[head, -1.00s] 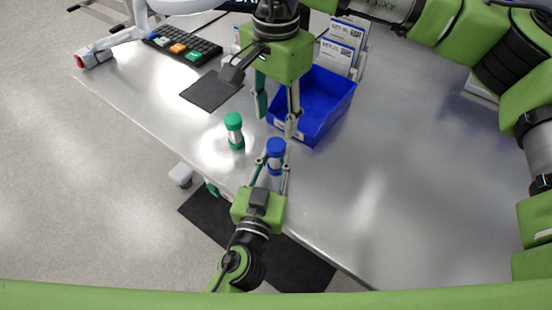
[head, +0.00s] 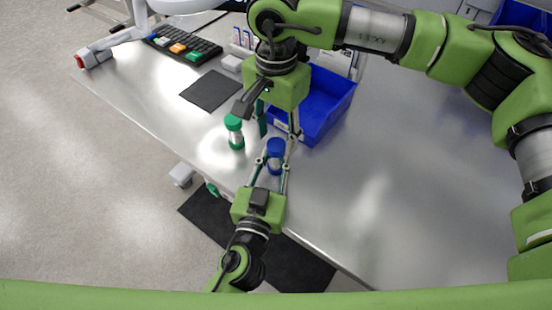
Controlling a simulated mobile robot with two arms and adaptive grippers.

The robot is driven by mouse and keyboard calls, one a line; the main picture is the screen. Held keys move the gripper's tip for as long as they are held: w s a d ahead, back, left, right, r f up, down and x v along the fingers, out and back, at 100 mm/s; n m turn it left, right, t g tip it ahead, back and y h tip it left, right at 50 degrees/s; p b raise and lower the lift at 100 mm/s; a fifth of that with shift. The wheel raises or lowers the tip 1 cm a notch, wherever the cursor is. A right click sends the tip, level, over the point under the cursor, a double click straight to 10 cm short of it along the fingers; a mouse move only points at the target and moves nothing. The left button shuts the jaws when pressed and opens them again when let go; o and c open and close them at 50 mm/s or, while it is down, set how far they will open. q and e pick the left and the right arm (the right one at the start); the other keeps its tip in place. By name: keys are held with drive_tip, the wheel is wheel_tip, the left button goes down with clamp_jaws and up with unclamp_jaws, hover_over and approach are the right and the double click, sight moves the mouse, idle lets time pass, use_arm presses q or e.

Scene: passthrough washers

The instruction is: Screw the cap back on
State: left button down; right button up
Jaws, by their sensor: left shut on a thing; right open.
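A small jar with a blue cap (head: 276,146) stands upright near the front edge of the table. The cap sits on top of the jar; I cannot tell how tight it is. My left gripper (head: 275,168) reaches in from the front and is shut on the blue-capped jar's body. My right gripper (head: 279,133) points down over the blue cap, open, with its fingers apart on the far side of it. I cannot tell whether they touch it. A second jar with a green cap (head: 234,123) stands upright to the left.
A blue bin (head: 335,100) stands just behind and right of the jars. A dark mat (head: 210,90) and a keyboard (head: 185,44) lie at the back left. The grey table (head: 420,180) is clear on the right. The table's front edge is close to the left gripper.

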drive_tip(key=shift+f, duration=1.2)
drive_tip(key=c, duration=1.1)
drive_tip(key=m, duration=0.4)
drive_tip(key=shift+c, duration=0.2)
drive_tip(key=m, duration=1.1)
drive_tip(key=shift+m, duration=0.4)
drive_tip(key=m, duration=0.5)
drive_tip(key=o, duration=1.3)
